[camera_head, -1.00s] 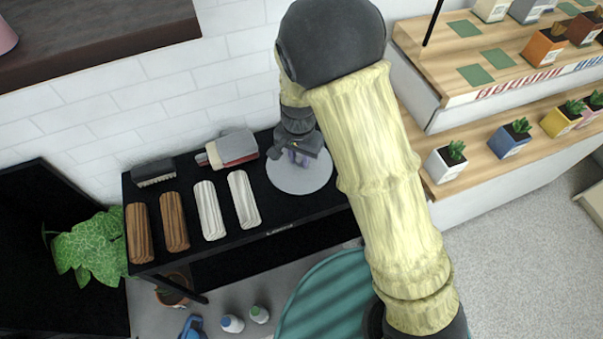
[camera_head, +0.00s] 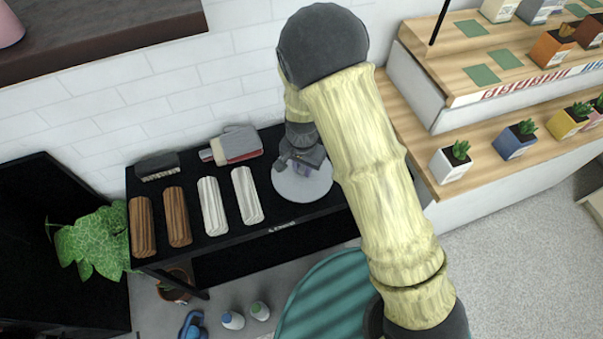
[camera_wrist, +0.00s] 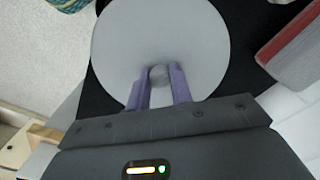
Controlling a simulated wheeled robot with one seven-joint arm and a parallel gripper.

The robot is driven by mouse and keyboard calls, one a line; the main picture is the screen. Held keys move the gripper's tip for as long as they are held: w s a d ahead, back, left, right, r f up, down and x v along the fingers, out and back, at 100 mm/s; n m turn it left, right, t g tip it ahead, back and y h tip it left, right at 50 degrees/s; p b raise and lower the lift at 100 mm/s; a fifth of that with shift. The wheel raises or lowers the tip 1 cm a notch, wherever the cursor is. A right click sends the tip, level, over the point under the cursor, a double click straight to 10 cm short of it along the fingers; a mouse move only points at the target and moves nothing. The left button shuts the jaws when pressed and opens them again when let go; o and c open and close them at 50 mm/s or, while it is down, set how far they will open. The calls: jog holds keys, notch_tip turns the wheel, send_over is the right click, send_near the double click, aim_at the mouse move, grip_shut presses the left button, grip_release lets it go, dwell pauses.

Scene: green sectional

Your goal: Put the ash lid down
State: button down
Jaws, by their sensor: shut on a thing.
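The ash lid is a flat, light grey disc with a small round knob. In the wrist view the lid (camera_wrist: 160,35) lies flat in front of my gripper (camera_wrist: 159,84), whose two purple fingers are shut on the knob, one on each side. In the head view the lid (camera_head: 305,187) is at the right end of the black shelf top (camera_head: 245,212). My gripper (camera_head: 300,166) is above its back part and hides some of it. I cannot tell whether the lid touches the shelf top.
Two white rolls (camera_head: 212,206) and two brown rolls (camera_head: 177,216) lie left of the lid. A red and grey brush-like item (camera_head: 240,147) and a dark brush (camera_head: 157,166) lie behind them. A wooden stand with potted plants (camera_head: 452,163) is on the right. A white brick wall is behind.

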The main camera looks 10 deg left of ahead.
aim_at(302, 176)
jog(key=shift+f, duration=0.1)
jog(key=shift+f, duration=1.8)
jog(key=shift+d+f, duration=0.1)
jog(key=shift+f, duration=0.05)
jog(key=c, duration=1.3)
grip_release()
jog(key=shift+s, duration=0.1)
jog(key=shift+o, duration=0.2)
